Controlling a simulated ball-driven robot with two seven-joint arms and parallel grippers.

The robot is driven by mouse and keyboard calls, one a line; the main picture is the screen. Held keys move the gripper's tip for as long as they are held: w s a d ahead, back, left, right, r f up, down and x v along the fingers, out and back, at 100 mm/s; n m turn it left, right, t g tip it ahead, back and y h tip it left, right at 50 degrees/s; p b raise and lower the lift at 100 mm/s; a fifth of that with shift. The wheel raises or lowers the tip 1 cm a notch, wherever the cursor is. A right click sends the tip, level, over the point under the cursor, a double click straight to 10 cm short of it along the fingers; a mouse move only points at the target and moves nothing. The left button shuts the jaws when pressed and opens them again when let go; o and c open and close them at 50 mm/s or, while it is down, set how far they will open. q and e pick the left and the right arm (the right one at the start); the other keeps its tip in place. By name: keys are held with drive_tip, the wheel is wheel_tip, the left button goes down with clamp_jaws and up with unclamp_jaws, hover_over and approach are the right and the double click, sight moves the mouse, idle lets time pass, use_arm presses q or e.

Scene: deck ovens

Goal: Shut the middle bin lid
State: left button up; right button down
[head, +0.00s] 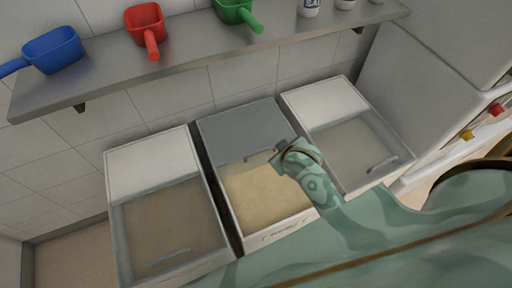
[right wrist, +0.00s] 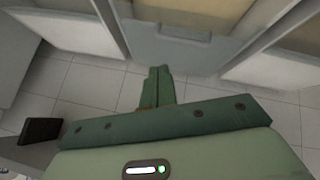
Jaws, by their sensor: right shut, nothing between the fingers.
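The middle bin (head: 268,240) stands between two similar bins. Its grey lid (head: 240,125) is slid back over the rear part, and tan contents show uncovered at the front. The lid also shows in the right wrist view (right wrist: 165,45), with a handle near its edge beside the tan contents. My right gripper (head: 281,158) is above the right side of the middle bin, near the lid's front edge. In the right wrist view its fingers (right wrist: 157,72) are together and empty, with the lid beyond them. I cannot tell whether they touch it. My left gripper is not in view.
The left bin (head: 150,158) and right bin (head: 325,98) have their clear lids over their fronts. A steel shelf (head: 200,50) above holds a blue scoop (head: 52,50), red scoop (head: 146,22), green scoop (head: 235,10) and white containers. A pale cabinet stands at the right.

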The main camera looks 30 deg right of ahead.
drive_tip(key=w+a+f+m+t+y, duration=0.1)
drive_tip(key=w+a+f+m+y, duration=0.2)
drive_tip(key=w, duration=0.6)
drive_tip(key=h+b, duration=0.1)
drive_tip(key=b, duration=1.2)
hover_over(256, 148)
drive_tip(key=a, duration=0.1)
drive_tip(key=f, duration=0.9)
drive_tip(key=shift+w+a+f, duration=0.2)
drive_tip(key=shift+w, duration=0.05)
drive_tip(key=s, duration=0.3)
drive_tip(key=shift+a+r, duration=0.1)
drive_tip(key=shift+r, duration=0.1)
drive_tip(key=shift+s, duration=0.4)
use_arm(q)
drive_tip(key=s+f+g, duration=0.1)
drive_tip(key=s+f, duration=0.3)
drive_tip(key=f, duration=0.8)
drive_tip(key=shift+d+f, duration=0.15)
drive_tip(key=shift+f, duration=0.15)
